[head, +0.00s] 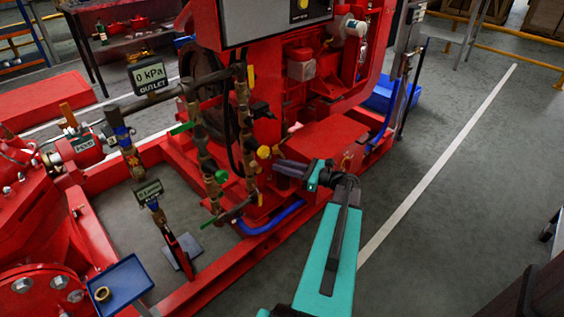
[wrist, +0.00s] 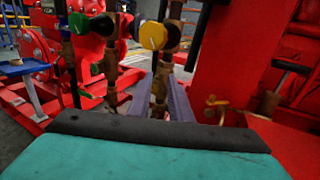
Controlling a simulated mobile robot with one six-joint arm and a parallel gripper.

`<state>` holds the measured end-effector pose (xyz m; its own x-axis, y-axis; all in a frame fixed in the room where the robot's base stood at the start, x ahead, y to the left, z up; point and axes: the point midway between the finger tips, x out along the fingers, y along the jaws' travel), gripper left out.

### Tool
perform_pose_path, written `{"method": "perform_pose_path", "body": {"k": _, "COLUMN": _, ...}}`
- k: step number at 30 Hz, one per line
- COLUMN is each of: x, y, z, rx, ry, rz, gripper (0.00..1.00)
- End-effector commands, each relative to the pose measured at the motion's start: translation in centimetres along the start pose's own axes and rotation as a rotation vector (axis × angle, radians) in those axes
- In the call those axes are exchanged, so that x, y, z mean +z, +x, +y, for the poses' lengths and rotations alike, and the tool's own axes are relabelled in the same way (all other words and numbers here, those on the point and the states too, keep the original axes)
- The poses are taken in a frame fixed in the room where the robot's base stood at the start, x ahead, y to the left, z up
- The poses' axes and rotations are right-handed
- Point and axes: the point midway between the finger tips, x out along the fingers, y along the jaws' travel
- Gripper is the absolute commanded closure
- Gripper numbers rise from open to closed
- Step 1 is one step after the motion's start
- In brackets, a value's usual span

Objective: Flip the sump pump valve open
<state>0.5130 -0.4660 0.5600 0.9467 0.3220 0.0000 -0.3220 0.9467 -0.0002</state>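My gripper (wrist: 160,98) reaches toward the pipework with its two purple fingers apart and nothing held between them. In the head view my gripper (head: 281,166) is just right of the brass pipes. A yellow round knob (wrist: 153,36) is above the fingers in the wrist view and shows in the head view (head: 264,152). A small brass lever (wrist: 216,102) is right of the fingers, near the red box; it also shows in the head view (head: 347,156). No label names the sump pump valve, so I cannot tell which fitting it is.
Vertical brass pipes (head: 207,165) with green handles stand left of my gripper. A blue hose (head: 270,222) runs below. A blue tray (head: 121,284) sits front left. The floor on the right is clear.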

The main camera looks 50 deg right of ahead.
Motion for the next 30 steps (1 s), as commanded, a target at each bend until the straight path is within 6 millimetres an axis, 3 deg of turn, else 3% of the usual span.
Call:
{"method": "perform_pose_path", "body": {"k": 13, "x": 0.0, "y": -0.3, "z": 0.5, "rx": 0.001, "ry": 0.000, "rz": 0.000, "gripper": 0.82}}
{"method": "perform_pose_path", "body": {"k": 16, "x": 0.0, "y": -0.2, "z": 0.6, "rx": 0.002, "ry": 0.000, "rz": 0.001, "gripper": 0.69}}
{"method": "perform_pose_path", "body": {"k": 20, "x": -0.7, "y": 0.5, "z": 1.2, "rx": 0.016, "ry": -0.007, "rz": 0.017, "gripper": 0.69}}
{"method": "perform_pose_path", "body": {"k": 26, "x": -3.7, "y": 3.6, "z": 4.4, "rx": 0.094, "ry": -0.053, "rz": 0.093, "gripper": 0.69}}
{"method": "perform_pose_path", "body": {"k": 30, "x": -7.2, "y": 6.7, "z": 8.4, "rx": 0.190, "ry": -0.114, "rz": 0.178, "gripper": 0.69}}
